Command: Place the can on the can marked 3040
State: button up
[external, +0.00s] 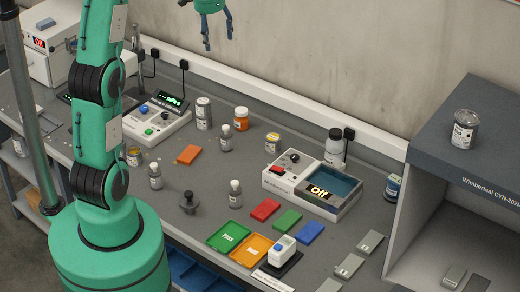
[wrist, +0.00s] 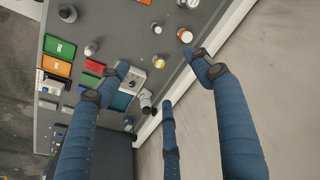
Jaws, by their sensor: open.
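Several cans show in the external view; their small labels are not readable, so I cannot tell which is marked 3040. A grey can (external: 464,130) stands on top of the grey cabinet at right. On the bench stand a tall grey can (external: 203,113), an orange can (external: 241,119), a small yellow-banded can (external: 272,142), another yellow-banded can (external: 134,156) by my arm and a blue-labelled can (external: 393,187) beside the cabinet. My gripper (external: 217,38) is open and empty, high above the bench's back edge. Its spread fingers (wrist: 157,60) frame bench and wall in the wrist view.
The cabinet (external: 433,108) rises at the bench's right end. A machine with a blue tray (external: 335,182), a white bottle (external: 334,148), a scale-like device (external: 157,122), small bottles and coloured cards (external: 265,210) crowd the bench. A wall runs behind it.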

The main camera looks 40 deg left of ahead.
jog(key=s+d+r+n+t, duration=0.1)
jog(key=s+d+r, duration=0.3)
jog(key=s, duration=0.5)
jog(key=s+d+r+t, duration=0.1)
jog(key=s+d+r, duration=0.2)
jog(key=s+d, duration=0.45)
jog(key=s+d+r+n, duration=0.1)
jog(key=s+d+r, duration=0.2)
jog(key=s, duration=0.7)
jog(key=s+d+f+n+t, duration=0.1)
jog(key=s+d+f, duration=0.1)
jog(key=s, duration=0.8)
jog(key=shift+s+d+f+h, duration=0.2)
jog(key=shift+s+d+h, duration=0.1)
jog(key=shift+d, duration=0.25)
jog(key=shift+f, duration=0.1)
notch_tip(320, 180, down, 17)
jog(key=b, duration=1.7)
jog(key=shift+f+b, duration=0.2)
jog(key=shift+b, duration=0.1)
